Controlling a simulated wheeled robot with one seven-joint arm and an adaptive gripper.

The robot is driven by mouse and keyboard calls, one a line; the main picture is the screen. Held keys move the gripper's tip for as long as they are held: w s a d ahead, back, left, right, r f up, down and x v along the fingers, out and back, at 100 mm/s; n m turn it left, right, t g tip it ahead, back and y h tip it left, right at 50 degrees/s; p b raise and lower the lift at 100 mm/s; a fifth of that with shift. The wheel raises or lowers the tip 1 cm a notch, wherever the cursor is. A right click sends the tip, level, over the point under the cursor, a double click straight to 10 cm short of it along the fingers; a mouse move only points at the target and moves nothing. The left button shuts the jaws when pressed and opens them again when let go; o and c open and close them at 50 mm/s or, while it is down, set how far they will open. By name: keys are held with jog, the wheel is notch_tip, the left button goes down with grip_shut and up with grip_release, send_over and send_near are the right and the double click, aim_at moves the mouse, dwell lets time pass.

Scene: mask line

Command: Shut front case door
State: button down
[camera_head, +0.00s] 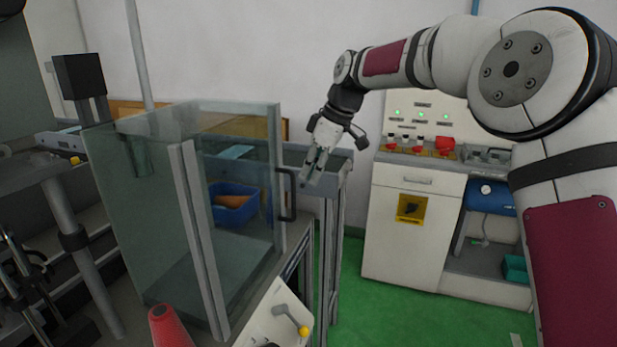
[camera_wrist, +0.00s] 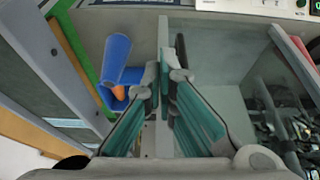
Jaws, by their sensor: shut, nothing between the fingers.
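The glass case (camera_head: 125,215) stands left of centre in the head view, with grey upright bars at its near corner. A framed glass door panel (camera_head: 278,150) with a dark handle (camera_head: 290,195) is on its right side. I cannot tell how far this door stands from its frame. My gripper (camera_head: 312,172) is just right of the handle's top, pointing down, shut and empty. I cannot tell whether it touches the door. In the wrist view, my green-padded fingers (camera_wrist: 165,78) lie by a grey upright edge, with glass to the right.
A blue bin (camera_head: 235,204) shows through the glass. A red cone-like object (camera_head: 170,327) is at the bottom front. A white cabinet (camera_head: 412,225) with a control panel stands at the right. Green floor (camera_head: 400,310) is clear in front of it.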

jog(key=w+v, duration=0.1)
jog(key=v, duration=0.6)
jog(key=s+d+r+m+t+h+p, duration=0.1)
jog(key=s+d+r+m, duration=0.15)
jog(key=s, duration=0.45)
jog(key=s+d+r+m+h+p, duration=0.15)
jog(key=s+d, duration=0.25)
jog(key=s, duration=0.4)
jog(key=s+d+r+m+t+h, duration=0.1)
jog(key=s+d+r+m, duration=0.2)
jog(key=s, duration=0.4)
jog(key=s+d+f+m, duration=0.2)
jog(key=s+d+f, duration=0.1)
jog(key=s, duration=0.4)
jog(key=s+d+f+m+p, duration=0.1)
jog(key=s+d+f+m, duration=0.2)
jog(key=s, duration=0.4)
jog(key=s+d+f+m+t, duration=0.1)
jog(key=s+d+f+m, duration=0.1)
jog(key=s, duration=0.6)
jog(key=shift+d+f+m+h+p, duration=0.35)
jog(key=shift+d+f+m+p, duration=0.05)
jog(key=shift+d+f, duration=0.4)
